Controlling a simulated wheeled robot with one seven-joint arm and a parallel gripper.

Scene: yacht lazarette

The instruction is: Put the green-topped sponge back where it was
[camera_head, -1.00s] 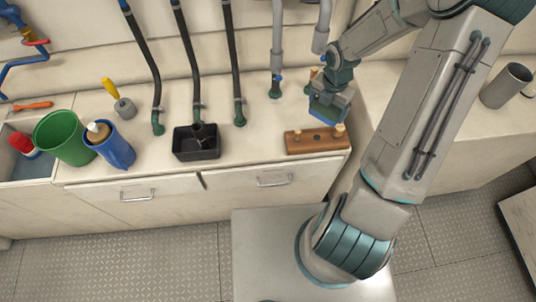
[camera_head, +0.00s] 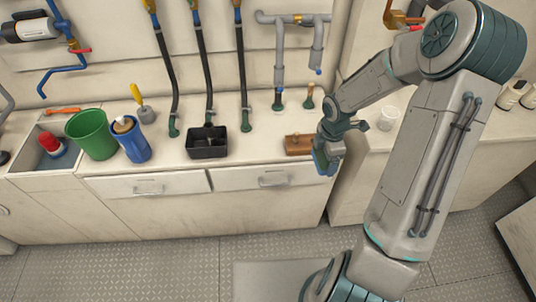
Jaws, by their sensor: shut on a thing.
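My gripper (camera_head: 327,160) is at the counter's front edge, by the right end of the brown wooden block. It is shut on a small blue block (camera_head: 321,165), seen partly below the fingers. I take this for the sponge, but I cannot make out a green top. The gripper hides much of it and the right end of the wooden block (camera_head: 297,144). No other sponge is in plain view, and no spot is clearly marked as its place.
On the counter stand a black open tray (camera_head: 207,151), a blue cup (camera_head: 138,149), a green bucket (camera_head: 87,143) and a yellow-handled tool (camera_head: 147,115). Black hoses (camera_head: 206,70) hang behind. A sink (camera_head: 40,165) is at left. The counter between tray and wooden block is clear.

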